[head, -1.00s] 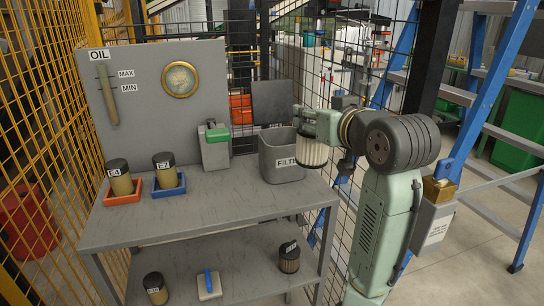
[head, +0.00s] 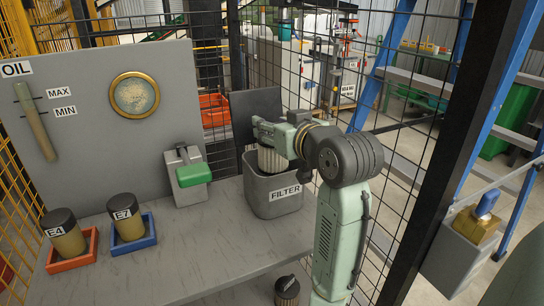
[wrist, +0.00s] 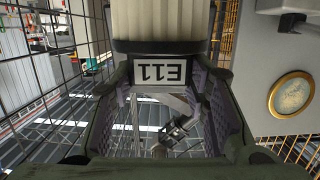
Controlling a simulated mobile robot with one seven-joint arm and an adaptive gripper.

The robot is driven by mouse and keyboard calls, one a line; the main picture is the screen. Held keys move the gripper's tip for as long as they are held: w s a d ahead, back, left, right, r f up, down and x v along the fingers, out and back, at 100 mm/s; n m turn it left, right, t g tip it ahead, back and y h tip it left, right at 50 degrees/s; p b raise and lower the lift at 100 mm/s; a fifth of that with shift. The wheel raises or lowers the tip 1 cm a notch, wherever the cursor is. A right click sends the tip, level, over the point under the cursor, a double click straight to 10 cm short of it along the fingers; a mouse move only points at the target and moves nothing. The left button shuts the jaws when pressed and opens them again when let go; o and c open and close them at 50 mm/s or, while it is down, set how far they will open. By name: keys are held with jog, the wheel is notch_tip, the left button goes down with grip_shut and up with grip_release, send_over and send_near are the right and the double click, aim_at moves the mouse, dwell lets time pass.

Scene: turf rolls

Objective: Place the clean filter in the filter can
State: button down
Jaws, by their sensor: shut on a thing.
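My gripper (head: 268,131) is shut on a pale pleated filter (head: 272,160), held upright. In the wrist view the pleated filter (wrist: 160,22) has a dark end band and a label reading E11 upside down, between my gripper's fingers (wrist: 160,95). In the head view the filter is over the mouth of the grey filter can (head: 276,202), which is labelled FILTER. The filter's lower end overlaps the opening; I cannot tell how far inside it is. The can's dark lid (head: 256,112) stands open behind it.
Dark-capped filters E4 (head: 64,235) and E7 (head: 126,222) stand in an orange tray (head: 74,262) and a blue tray (head: 134,244). A grey box with a green handle (head: 190,175) stands left of the can. Another filter (head: 287,291) is on the lower shelf. Wire mesh (head: 395,150) rises behind.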

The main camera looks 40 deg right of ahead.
aim_at(273, 153)
notch_tip(273, 153, down, 6)
jog(key=shift+r+p, duration=0.25)
jog(key=shift+p, duration=0.1)
jog(key=shift+f, duration=0.15)
jog(key=shift+f+b, duration=0.45)
jog(key=shift+f, duration=0.1)
jog(key=c, duration=0.9)
grip_release()
jog(key=shift+r, duration=0.15)
